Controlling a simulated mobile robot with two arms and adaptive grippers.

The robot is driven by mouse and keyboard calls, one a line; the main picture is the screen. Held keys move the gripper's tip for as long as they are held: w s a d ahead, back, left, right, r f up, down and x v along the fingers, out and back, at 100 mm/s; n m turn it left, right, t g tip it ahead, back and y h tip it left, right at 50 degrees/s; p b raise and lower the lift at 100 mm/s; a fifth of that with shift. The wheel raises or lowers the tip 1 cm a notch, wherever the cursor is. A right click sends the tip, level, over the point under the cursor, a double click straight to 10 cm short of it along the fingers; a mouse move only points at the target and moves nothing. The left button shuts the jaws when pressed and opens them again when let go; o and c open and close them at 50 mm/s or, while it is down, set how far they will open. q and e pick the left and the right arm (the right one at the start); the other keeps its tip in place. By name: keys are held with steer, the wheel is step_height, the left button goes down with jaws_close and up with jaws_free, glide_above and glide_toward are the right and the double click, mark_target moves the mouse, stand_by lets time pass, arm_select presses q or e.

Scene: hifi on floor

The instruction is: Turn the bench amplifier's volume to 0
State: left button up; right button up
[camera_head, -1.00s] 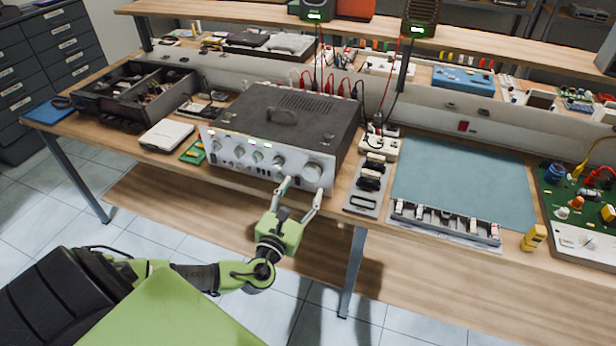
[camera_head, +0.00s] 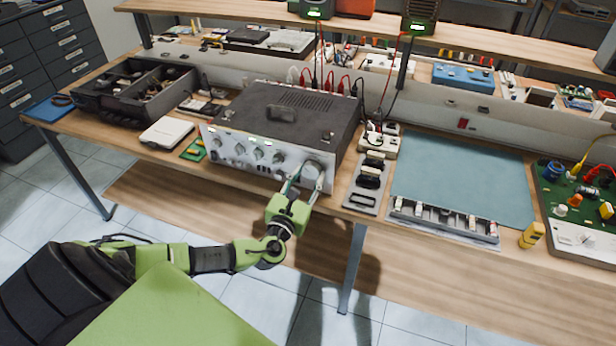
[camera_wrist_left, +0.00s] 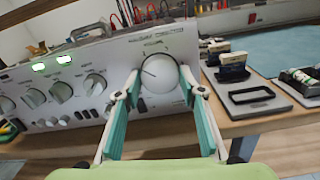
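The bench amplifier (camera_head: 283,118), a silver-fronted box with a dark top, stands at the table's front edge. Its large round volume knob (camera_head: 313,169) is at the right end of the front panel. In the left wrist view the knob (camera_wrist_left: 159,74) shows a dark pointer line toward its left side. My left gripper (camera_head: 305,184) is in front of the panel with its fingers spread. In the left wrist view the fingertips (camera_wrist_left: 158,82) lie on either side of the knob, close to its rim; I cannot tell whether they touch it. My right gripper is out of view.
Smaller knobs (camera_wrist_left: 95,84) sit left of the volume knob. A grey tray with dark parts (camera_head: 366,188) is right of the amplifier, before a teal mat (camera_head: 465,180). A white box (camera_head: 167,133) stands to the left. Red and black leads rise behind the amplifier.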

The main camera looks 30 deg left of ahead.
arm_select(q)
steer(key=n+b, duration=0.3)
steer(key=n, duration=0.1)
steer(key=shift+f, duration=0.15)
steer(key=n+b, duration=0.4)
steer(key=n, duration=0.1)
steer(key=n+b, duration=0.2)
steer(key=n, duration=0.3)
steer(key=shift+a+b, duration=0.1)
steer(key=shift+b, duration=0.2)
steer(key=shift+r+n+b, duration=0.2)
steer(key=shift+n+b, duration=0.4)
steer(key=shift+n, duration=1.1)
